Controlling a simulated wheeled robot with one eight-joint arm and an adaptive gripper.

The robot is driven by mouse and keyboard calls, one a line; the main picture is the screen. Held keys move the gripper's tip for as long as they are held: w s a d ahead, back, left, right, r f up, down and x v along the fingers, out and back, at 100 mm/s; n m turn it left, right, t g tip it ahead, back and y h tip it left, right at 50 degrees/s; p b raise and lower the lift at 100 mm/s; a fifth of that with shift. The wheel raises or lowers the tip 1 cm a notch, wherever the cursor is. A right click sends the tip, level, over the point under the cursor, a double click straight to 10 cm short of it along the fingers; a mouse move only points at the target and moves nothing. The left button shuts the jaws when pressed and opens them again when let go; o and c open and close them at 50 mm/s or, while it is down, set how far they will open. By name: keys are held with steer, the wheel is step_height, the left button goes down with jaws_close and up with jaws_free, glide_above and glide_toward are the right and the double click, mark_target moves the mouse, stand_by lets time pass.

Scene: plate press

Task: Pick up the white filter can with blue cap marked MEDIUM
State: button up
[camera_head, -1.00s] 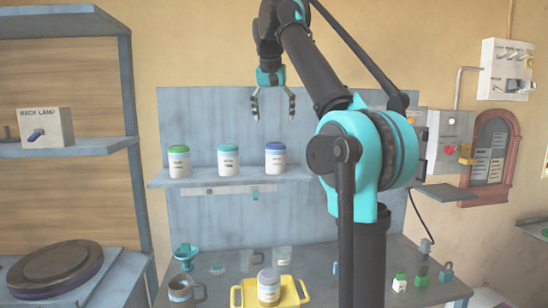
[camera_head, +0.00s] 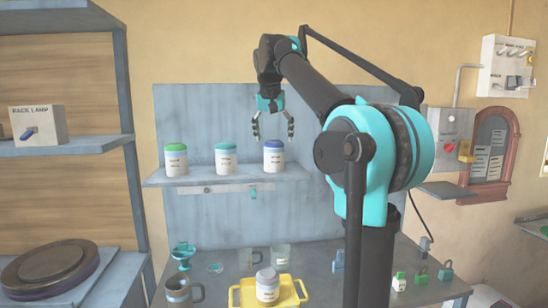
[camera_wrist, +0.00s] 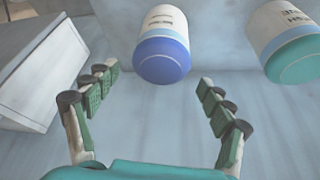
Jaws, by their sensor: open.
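The white can with a blue cap (camera_head: 273,157) stands upright on the wall shelf, rightmost of three cans. Its label is too small to read. My gripper (camera_head: 273,137) is open and empty, with its fingertips at about the height of the blue cap in the head view. In the wrist view the can (camera_wrist: 162,45) appears upside down with its blue cap towards me, just beyond and between the spread fingers (camera_wrist: 158,78). The fingers do not appear to touch it.
A teal-capped can (camera_head: 225,160) stands left of it, and a green-capped can (camera_head: 176,162) farther left. A grey-capped can (camera_head: 267,287) sits in a yellow tray (camera_head: 240,294) on the table below. The shelf (camera_head: 205,181) is free to the right of the blue-capped can.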

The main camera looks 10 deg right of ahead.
mark_target(275, 151)
steer(key=shift+s+x, duration=0.15)
steer(key=shift+x, duration=1.3)
steer(key=shift+s+x, duration=0.15)
steer(key=shift+x, duration=1.35)
steer(key=shift+f, duration=0.1)
steer(key=c, duration=1.5)
